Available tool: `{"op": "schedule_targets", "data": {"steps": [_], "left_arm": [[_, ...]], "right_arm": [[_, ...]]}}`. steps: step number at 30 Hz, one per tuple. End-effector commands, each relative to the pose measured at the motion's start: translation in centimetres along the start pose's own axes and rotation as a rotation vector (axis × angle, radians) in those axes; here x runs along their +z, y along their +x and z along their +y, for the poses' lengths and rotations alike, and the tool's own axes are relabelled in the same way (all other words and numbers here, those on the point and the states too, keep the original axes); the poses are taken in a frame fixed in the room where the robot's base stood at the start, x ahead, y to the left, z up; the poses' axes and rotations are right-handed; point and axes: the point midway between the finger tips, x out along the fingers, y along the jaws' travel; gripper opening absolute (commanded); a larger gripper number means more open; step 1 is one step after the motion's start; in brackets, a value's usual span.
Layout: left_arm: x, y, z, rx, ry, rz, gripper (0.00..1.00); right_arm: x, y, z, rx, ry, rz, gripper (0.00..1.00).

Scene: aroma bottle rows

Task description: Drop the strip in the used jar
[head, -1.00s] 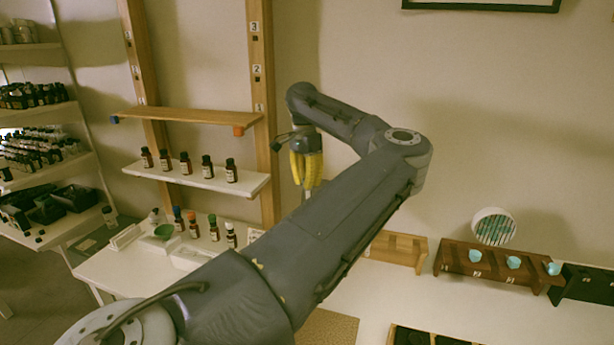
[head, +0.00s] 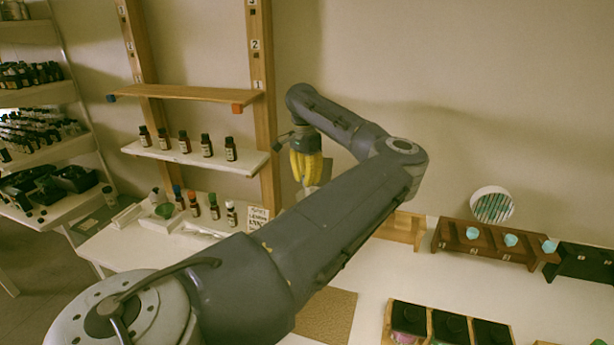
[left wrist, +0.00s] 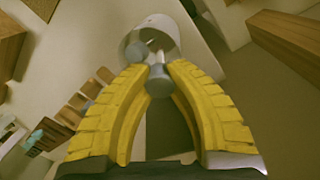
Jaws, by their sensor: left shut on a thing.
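My left gripper (head: 307,165) has yellow fingers and hangs pointing down behind my arm, right of the wooden post. In the left wrist view the fingertips (left wrist: 159,66) are closed together on a thin pale piece, apparently the strip (left wrist: 157,57), of which little shows. Just beyond the tips is a whitish round vessel (left wrist: 165,27), perhaps the used jar; no label is readable. Grey rounded knobs (left wrist: 158,84) show at its mouth and by the tips. I cannot tell whether the strip is inside it. My right gripper does not show.
A white shelf (head: 190,157) with several brown bottles is left of the gripper, below a wooden shelf (head: 185,92). More bottles and a written card (head: 257,216) are on the counter. Wooden holders (head: 492,245) with pale blue cups and a round white container (head: 491,205) stand right.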

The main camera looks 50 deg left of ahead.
Motion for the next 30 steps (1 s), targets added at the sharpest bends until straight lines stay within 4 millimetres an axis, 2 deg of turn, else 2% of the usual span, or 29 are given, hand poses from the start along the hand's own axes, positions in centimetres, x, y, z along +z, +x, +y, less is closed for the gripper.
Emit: {"op": "schedule_targets", "data": {"steps": [11,12,18,30], "left_arm": [[-0.01,0.14,-0.01,0.000,0.000,0.000,0.00],[0.00,0.14,-0.01,0.000,0.000,0.000,0.19],[0.00,0.14,-0.02,0.000,0.000,0.000,0.41],[0.02,-0.01,-0.10,-0.002,0.000,0.001,0.41]], "right_arm": [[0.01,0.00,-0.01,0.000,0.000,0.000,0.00],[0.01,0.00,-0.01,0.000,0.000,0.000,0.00],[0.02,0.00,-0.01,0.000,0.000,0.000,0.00],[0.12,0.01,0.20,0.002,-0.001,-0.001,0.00]]}}
